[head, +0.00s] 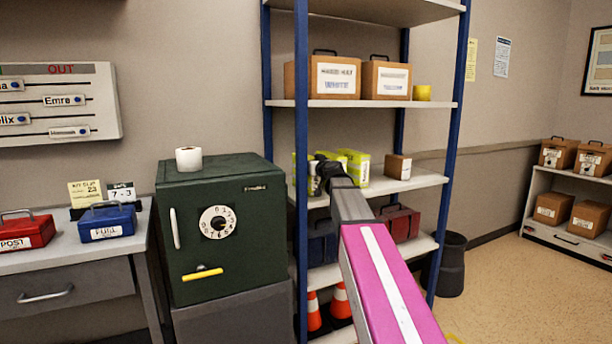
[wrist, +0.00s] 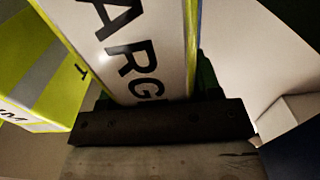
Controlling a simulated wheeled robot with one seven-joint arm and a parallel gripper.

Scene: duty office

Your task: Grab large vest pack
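Yellow-green packs stand on the middle shelf in the head view. One pack (head: 357,167) is right of my gripper, and another (head: 313,176) shows partly at its left. In the wrist view a pack with a white face lettered "ARG" (wrist: 135,50), its word cut off, stands very close in front of my gripper (wrist: 160,103). Dark green parts show at both sides of its lower end. I cannot tell whether the fingers touch it. A second yellow-green pack (wrist: 45,65) is at the left. My arm hides much of the gripper in the head view.
The blue-posted shelf rack (head: 301,60) surrounds the reach. A brown box (head: 397,166) stands right of the packs. Boxes (head: 335,76) sit on the shelf above, and a red case (head: 403,223) below. A green safe (head: 222,250) stands left.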

